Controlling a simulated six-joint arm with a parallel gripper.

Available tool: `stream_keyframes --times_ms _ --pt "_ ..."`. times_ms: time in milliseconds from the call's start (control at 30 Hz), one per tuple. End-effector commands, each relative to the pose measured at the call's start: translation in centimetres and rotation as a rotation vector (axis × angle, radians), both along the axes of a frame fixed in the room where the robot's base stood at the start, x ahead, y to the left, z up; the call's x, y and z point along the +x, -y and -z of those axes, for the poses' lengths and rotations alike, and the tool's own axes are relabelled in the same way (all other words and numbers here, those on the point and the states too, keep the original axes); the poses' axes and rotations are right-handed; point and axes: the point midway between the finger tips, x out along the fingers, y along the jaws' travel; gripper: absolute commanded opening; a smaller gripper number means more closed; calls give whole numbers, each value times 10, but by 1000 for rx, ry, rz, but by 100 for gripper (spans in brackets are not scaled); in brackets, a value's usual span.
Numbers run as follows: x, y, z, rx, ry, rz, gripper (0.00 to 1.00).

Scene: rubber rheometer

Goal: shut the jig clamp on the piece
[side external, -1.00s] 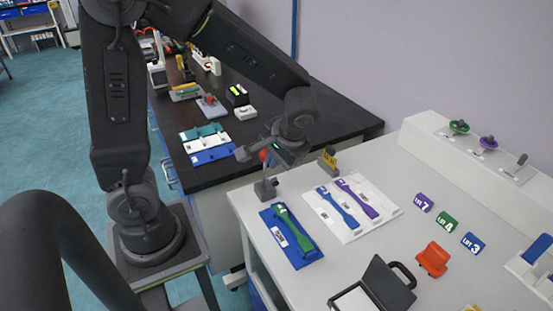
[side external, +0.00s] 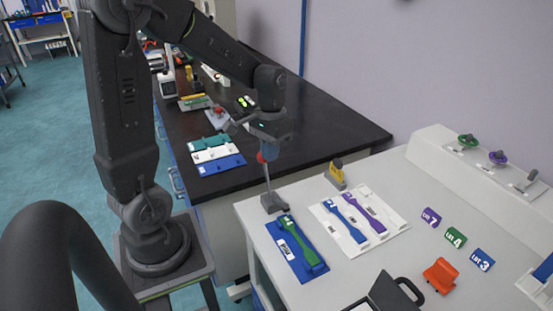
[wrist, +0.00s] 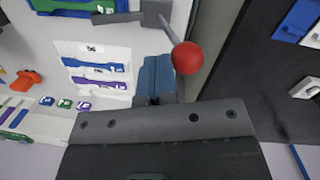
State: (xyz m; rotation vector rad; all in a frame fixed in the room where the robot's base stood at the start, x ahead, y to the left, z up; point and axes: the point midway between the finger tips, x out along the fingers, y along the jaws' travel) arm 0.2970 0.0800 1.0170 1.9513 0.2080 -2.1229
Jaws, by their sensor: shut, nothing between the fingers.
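The jig clamp (side external: 273,203) stands at the near bench's left corner, its lever topped by a red ball (side external: 261,157). The lever stands roughly upright. The green dumbbell-shaped piece (side external: 301,241) lies on the blue jig plate (side external: 284,250), in front of the clamp. My gripper (side external: 270,153) is shut and empty, with its blue fingers pointing down right beside the red ball. In the wrist view the closed fingers (wrist: 155,70) are just left of the red ball (wrist: 187,58); I cannot tell whether they touch. The clamp base (wrist: 156,13) shows at that view's top.
A white board (side external: 388,225) with blue and purple pieces lies right of the jig. A yellow-handled tool (side external: 336,172) stands behind it. Lot tags (side external: 455,237), an orange object (side external: 440,275) and a dark open case (side external: 390,293) are farther right. A dark bench (side external: 310,125) lies behind.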

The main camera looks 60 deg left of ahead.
Motion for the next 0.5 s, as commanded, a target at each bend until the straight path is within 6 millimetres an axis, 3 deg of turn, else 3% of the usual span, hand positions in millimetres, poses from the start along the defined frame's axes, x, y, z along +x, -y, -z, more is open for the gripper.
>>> stream_keyframes --times_ms 200,500 --pt "-1 -28 7 -204 -3 -6 0" --pt "0 -53 17 -422 -2 0 0"
